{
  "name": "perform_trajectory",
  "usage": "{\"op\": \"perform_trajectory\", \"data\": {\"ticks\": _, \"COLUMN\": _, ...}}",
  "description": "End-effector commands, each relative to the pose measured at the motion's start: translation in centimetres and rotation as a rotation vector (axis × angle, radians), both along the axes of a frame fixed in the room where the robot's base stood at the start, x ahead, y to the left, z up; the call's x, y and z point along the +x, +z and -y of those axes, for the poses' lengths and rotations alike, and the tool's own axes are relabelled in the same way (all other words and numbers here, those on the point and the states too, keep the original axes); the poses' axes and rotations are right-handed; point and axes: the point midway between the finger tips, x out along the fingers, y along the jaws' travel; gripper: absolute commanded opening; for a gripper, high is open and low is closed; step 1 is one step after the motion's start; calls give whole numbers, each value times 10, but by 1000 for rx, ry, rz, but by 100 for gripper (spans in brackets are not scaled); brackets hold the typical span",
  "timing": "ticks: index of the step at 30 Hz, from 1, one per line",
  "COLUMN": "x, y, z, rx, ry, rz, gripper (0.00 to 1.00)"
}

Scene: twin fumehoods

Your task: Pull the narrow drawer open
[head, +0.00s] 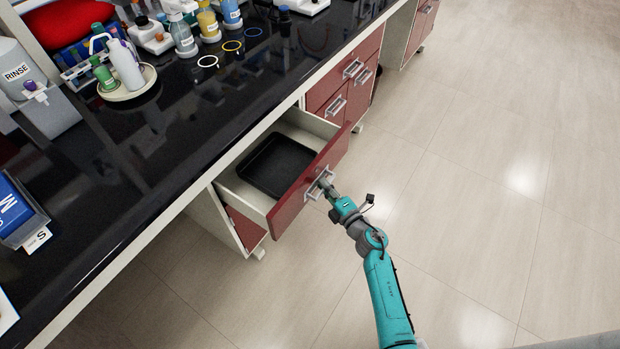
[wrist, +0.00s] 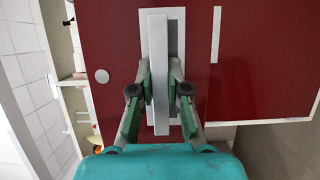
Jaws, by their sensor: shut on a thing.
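The drawer with the red front (head: 308,178) stands pulled out from under the black counter in the head view. A black tray (head: 278,166) lies inside it. My gripper (head: 325,186) is at the drawer's grey handle (head: 314,190), on the outer face of the front. In the wrist view, the two fingers of my gripper (wrist: 160,88) are shut on the handle (wrist: 158,50), one on each side of the bar. The red front (wrist: 110,35) fills much of that view.
The black counter (head: 190,120) carries bottles, a white bottle on a round stand (head: 127,70) and a rinse container (head: 30,75). Other red drawers (head: 345,82) with grey handles are farther along. The tiled floor (head: 480,180) on the right is clear.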

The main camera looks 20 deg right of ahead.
Motion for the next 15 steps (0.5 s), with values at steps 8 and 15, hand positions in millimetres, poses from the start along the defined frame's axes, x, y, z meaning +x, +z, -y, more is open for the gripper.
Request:
{"op": "perform_trajectory", "data": {"ticks": 8, "x": -48, "y": -1, "z": 35, "rx": 0, "ry": -3, "rz": -2, "gripper": 0}}
{"op": "perform_trajectory", "data": {"ticks": 15, "x": -64, "y": -1, "z": 46, "rx": 1, "ry": 0, "rz": -2, "gripper": 0}}
